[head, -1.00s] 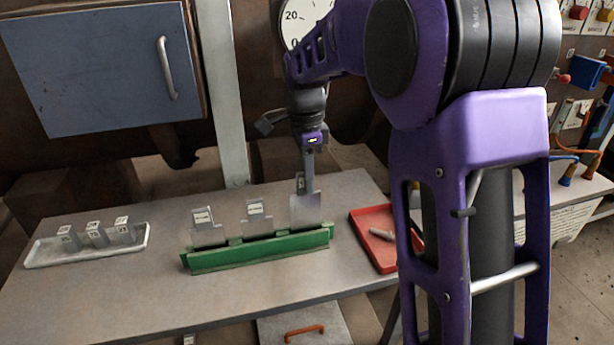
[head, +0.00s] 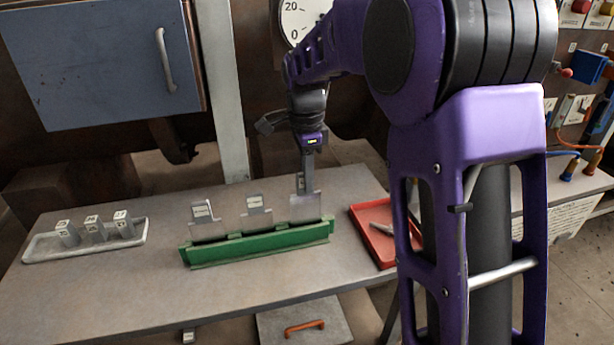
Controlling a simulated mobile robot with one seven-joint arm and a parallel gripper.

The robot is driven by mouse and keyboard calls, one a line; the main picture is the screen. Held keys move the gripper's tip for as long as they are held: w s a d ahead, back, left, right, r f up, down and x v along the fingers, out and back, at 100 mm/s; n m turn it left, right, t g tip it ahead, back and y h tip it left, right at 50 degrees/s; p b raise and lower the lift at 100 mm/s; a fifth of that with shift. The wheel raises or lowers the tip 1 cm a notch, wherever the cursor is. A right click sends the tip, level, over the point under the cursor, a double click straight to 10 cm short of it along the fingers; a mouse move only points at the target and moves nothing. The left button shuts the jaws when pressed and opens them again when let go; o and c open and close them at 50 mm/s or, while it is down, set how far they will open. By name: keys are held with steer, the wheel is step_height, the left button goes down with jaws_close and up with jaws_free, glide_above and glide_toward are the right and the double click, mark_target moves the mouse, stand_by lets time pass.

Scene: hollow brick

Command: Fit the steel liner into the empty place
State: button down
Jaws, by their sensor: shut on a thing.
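My gripper (head: 306,184) points down over the right end of a green holder (head: 262,247) on the table. It is shut on the upper tab of a flat steel liner (head: 305,208). The liner stands upright at the holder's right end, its lower edge at or behind the green front wall. I cannot tell how deep it sits. Two similar labelled steel plates stand in the same holder, one at the left (head: 206,224) and one in the middle (head: 257,217). The inside of the holder is hidden by its front wall.
A pale tray (head: 50,258) with three small labelled grey blocks (head: 94,228) lies at the table's left. A red tray (head: 372,246) with a grey item lies right of the holder. A blue cabinet (head: 95,70) hangs behind. The table's front left is clear.

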steer(key=shift+f+b, duration=0.85)
steer(key=shift+f, duration=0.55)
steer(key=c, duration=0.8)
jaws_free()
steer(key=shift+o, duration=0.2)
step_height(320, 180, up, 18)
steer(key=p, duration=0.3)
steer(key=shift+a+f, duration=0.15)
steer(key=shift+f, duration=0.1)
